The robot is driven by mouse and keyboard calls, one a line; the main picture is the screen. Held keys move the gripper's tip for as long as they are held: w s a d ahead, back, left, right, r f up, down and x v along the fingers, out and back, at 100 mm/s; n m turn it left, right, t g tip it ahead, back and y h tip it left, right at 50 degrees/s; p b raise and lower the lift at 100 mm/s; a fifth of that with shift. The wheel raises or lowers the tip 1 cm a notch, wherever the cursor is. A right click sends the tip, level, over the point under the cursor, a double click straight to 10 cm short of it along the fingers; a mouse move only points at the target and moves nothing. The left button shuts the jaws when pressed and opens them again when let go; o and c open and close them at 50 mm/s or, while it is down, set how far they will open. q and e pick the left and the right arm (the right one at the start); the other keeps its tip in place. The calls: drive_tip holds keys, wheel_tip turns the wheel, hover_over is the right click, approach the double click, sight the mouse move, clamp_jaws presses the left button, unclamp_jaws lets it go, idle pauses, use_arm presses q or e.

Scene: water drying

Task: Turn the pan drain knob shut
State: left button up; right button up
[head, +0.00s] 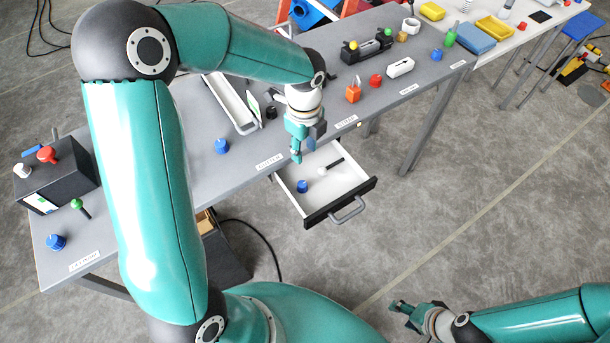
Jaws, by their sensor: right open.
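A long white pan (229,103) lies on the grey table, partly hidden behind my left arm. A small black knob (271,112) stands near its front right end, beside a small white-and-green panel (253,106). I cannot tell for certain that this is the drain knob, nor how it is turned. My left gripper (297,155) points down near the table's front edge, by the open drawer, to the right of and nearer than the black knob. It is apart from the knob, and its finger opening is too small to tell. My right gripper (397,306) is open and empty, low over the floor.
An open white drawer (335,190) holding a blue knob (302,186) and a black-handled item sticks out below the table. A blue knob (222,146) stands on the table. A dark box (58,172) with a red knob is at left. Several small items stand at right.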

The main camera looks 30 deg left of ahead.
sight(302, 183)
use_arm(q)
drive_tip(key=f, duration=1.6)
drive_tip(key=shift+s+a, duration=0.25)
drive_tip(key=shift+s, duration=0.05)
clamp_jaws()
